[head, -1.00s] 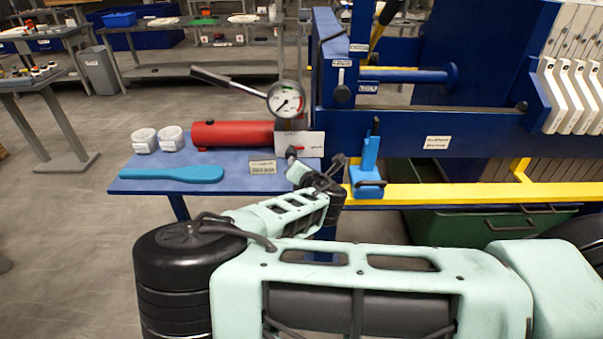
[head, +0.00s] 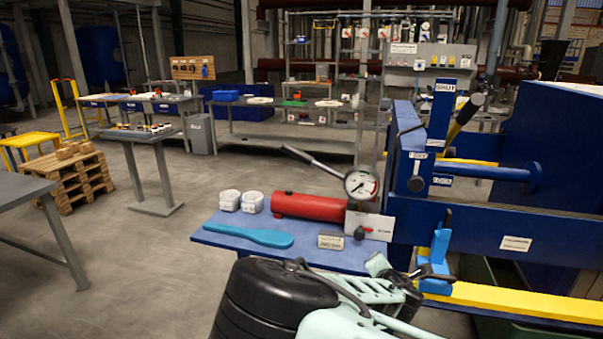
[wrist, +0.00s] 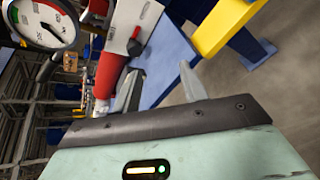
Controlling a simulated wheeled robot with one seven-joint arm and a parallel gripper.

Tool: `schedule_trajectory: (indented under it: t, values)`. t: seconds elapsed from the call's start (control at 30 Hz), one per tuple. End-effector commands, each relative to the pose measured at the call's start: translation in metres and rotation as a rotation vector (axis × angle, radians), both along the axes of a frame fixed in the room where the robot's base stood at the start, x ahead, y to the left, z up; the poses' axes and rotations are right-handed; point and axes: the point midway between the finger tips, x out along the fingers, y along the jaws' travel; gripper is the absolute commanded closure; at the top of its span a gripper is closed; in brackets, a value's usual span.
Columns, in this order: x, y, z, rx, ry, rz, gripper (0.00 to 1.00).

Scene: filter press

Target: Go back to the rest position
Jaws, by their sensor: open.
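My gripper shows in the wrist view (wrist: 160,88), its two grey fingers apart with nothing between them. In the head view my mint-green and black arm is folded low at the bottom, and the fingers are hard to make out. Beyond the arm is a small blue table (head: 222,238) with a red cylinder pump (head: 305,206), which also shows in the wrist view (wrist: 108,72). A round pressure gauge (head: 361,184) stands above the pump and shows at upper left of the wrist view (wrist: 42,22).
A blue press frame (head: 480,228) with a yellow rail (head: 520,301) stands close on the right. A blue paddle (head: 250,234) and white containers (head: 240,201) lie on the small table. A grey table (head: 25,195) is at far left.

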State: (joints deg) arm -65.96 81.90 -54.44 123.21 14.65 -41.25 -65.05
Motion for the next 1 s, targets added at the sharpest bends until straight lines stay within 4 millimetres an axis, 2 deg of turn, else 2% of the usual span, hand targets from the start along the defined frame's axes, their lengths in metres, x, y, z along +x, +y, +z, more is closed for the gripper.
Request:
schedule_trajectory:
  t: [0.1,0.17,0.3,0.43,0.57,0.7,0.87,1.0]
  values:
    - [-0.034,-0.011,-0.020,0.224,0.116,-0.223,0.57]
    - [-0.054,-0.008,-0.029,0.338,0.180,-0.333,0.57]
    - [-0.103,0.014,-0.037,0.573,0.332,-0.563,0.57]
    - [-0.145,0.046,-0.023,0.758,0.469,-0.737,0.57]
    - [-0.186,0.080,0.008,0.900,0.601,-0.874,0.57]
    - [-0.228,0.109,0.054,1.004,0.724,-0.985,0.57]
    - [-0.278,0.125,0.112,1.059,0.818,-1.075,0.57]
    - [-0.320,0.123,0.154,1.058,0.841,-1.134,0.57]
